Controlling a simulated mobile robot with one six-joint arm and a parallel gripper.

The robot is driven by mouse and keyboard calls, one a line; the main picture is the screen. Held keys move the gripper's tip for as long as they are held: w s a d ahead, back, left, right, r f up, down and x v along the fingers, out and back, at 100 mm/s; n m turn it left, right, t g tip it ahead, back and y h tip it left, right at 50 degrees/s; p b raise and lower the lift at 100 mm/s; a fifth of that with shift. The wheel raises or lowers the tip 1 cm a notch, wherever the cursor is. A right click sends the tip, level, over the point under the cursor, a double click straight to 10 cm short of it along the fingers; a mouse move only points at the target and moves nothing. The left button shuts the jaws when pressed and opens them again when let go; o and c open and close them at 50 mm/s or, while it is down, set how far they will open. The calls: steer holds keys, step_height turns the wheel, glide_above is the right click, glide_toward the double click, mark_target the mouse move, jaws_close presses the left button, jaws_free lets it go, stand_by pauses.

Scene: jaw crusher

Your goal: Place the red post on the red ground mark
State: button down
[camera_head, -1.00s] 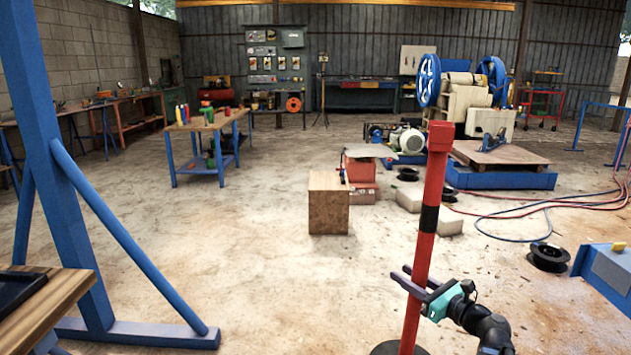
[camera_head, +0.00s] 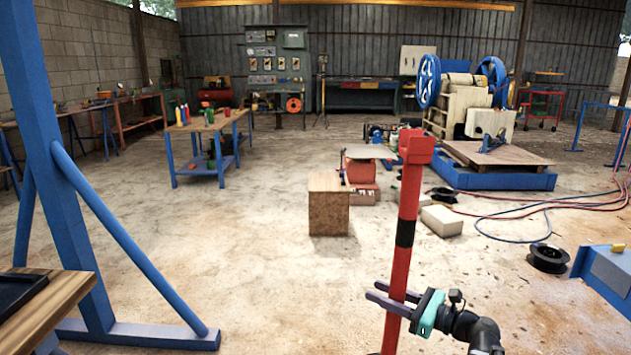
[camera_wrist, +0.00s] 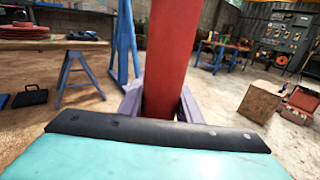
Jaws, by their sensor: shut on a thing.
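The red post (camera_head: 408,200) with a black band stands at the right of centre in the head view, leaning slightly. My gripper (camera_head: 392,302) is shut around its lower part, below the black band. The post's base is mostly cut off by the bottom edge of the head view. In the wrist view the red post (camera_wrist: 172,60) rises between my gripper's purple fingers (camera_wrist: 160,104). The red ground mark does not show in either view.
A wooden box (camera_head: 328,204) stands ahead on open concrete. A blue frame (camera_head: 60,170) rises at the left. Black reels (camera_head: 548,258) and a blue beam (camera_head: 604,280) lie at the right, with hoses (camera_head: 520,210) beyond.

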step_height(320, 180, up, 21)
steer(key=p, duration=2.8)
steer(key=shift+f, duration=0.1)
stand_by(0.5)
